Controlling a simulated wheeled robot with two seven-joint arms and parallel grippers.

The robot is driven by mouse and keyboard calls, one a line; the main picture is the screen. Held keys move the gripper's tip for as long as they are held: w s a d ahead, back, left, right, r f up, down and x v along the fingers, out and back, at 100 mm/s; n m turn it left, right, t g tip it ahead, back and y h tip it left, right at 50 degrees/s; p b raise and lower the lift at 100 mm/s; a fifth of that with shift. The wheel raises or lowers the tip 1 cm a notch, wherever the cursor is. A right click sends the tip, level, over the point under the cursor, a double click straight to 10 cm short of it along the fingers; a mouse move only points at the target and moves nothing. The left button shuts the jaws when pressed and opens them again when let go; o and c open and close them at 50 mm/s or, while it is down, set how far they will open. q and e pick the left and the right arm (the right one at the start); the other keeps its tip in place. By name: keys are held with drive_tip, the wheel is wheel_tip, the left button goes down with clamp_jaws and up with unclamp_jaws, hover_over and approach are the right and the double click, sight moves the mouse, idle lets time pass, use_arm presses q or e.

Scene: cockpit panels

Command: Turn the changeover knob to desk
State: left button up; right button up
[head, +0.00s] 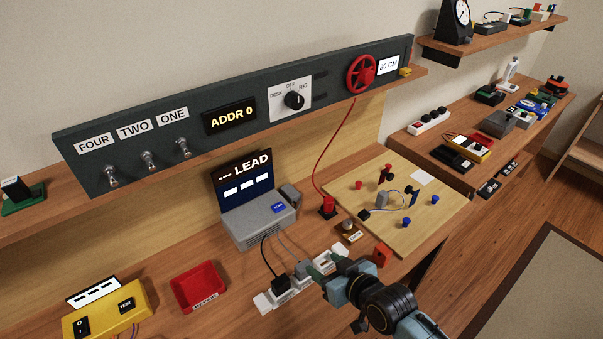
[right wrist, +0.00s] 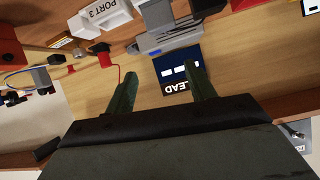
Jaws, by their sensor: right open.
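The changeover knob (head: 294,100) is a round black knob on a white plate (head: 276,113) on the long dark panel. Its labels read DESK at left, OFF at top and RIG at right. A pale mark shows on the knob's right part; its exact direction is too small to tell. My right gripper (head: 322,264) is low over the desk, well below the panel and apart from the knob. In the right wrist view its two dark green fingers (right wrist: 160,86) are spread with nothing between them. My left gripper is not in view.
The panel also carries toggle switches (head: 148,160), an ADDR 0 display (head: 230,117) and a red handwheel (head: 361,74). Below stand a grey LEAD unit (head: 258,227), a red tray (head: 199,287), a white power strip (head: 290,292) and a wooden board (head: 440,215). Space before the knob looks clear.

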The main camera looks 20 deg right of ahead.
drive_tip(key=w+r+t+y, duration=0.2)
drive_tip(key=w+r+t, duration=0.35)
drive_tip(key=r, duration=0.65)
drive_tip(key=m+t+p, duration=0.2)
drive_tip(key=t, duration=0.3)
approach(298, 105)
drive_tip(key=shift+g+h, duration=0.25)
drive_tip(key=shift+h, duration=0.15)
drive_tip(key=x, duration=0.2)
drive_tip(key=p+x, duration=0.1)
drive_tip(key=x, duration=0.5)
drive_tip(key=shift+a+r+p, duration=0.15)
drive_tip(key=shift+r+p, duration=0.15)
drive_tip(key=shift+r, duration=0.1)
drive_tip(key=shift+c, duration=0.4)
drive_tip(key=c, duration=0.9)
